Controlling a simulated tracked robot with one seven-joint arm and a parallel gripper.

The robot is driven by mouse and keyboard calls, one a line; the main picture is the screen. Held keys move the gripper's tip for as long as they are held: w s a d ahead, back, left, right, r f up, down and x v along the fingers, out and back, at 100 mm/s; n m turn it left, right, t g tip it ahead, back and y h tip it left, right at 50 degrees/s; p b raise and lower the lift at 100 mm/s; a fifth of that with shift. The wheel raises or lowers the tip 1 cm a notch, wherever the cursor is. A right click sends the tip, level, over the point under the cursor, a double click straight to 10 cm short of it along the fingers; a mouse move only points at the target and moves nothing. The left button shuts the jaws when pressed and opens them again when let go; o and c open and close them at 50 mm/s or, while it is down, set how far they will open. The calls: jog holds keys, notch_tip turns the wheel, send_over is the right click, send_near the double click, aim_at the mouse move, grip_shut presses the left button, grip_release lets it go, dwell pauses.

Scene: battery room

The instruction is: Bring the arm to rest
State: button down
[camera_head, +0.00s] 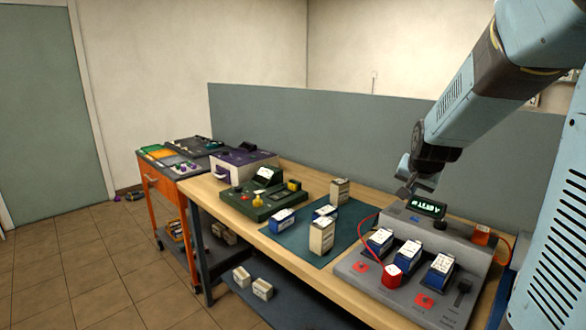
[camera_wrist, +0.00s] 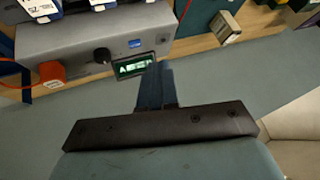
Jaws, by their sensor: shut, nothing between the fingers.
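My arm comes in from the upper right in the head view and reaches down and left over the back of the wooden bench. My gripper (camera_head: 407,190) is at the arm's end, just above and behind the grey charger station (camera_head: 386,276) with its small lit green display (camera_head: 426,207). In the wrist view the gripper's fingers (camera_wrist: 152,82) are together and hold nothing. They are close to the charger's display (camera_wrist: 134,66); I cannot tell whether they touch its housing.
Three blue-and-white batteries sit in the charger, with a red connector (camera_head: 391,275) and cable in front. Cartons (camera_head: 321,236) stand on the dark green mat (camera_head: 290,240). A green tester (camera_head: 265,195) and purple box (camera_head: 243,164) are further left. A grey partition (camera_head: 300,130) runs behind.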

jog(key=s+a+r+n, duration=0.2)
jog(key=s, duration=0.6)
jog(key=s+a+r+n+g+y, duration=0.1)
jog(key=s+a+n, duration=0.1)
jog(key=s, duration=0.7)
jog(key=s+a+r+n+g, duration=0.1)
jog(key=s+a+r+n, duration=0.1)
jog(key=s, duration=0.7)
jog(key=shift+s+a+r+n, duration=0.15)
jog(key=shift+a+r+n, duration=0.25)
jog(key=shift+a, duration=0.25)
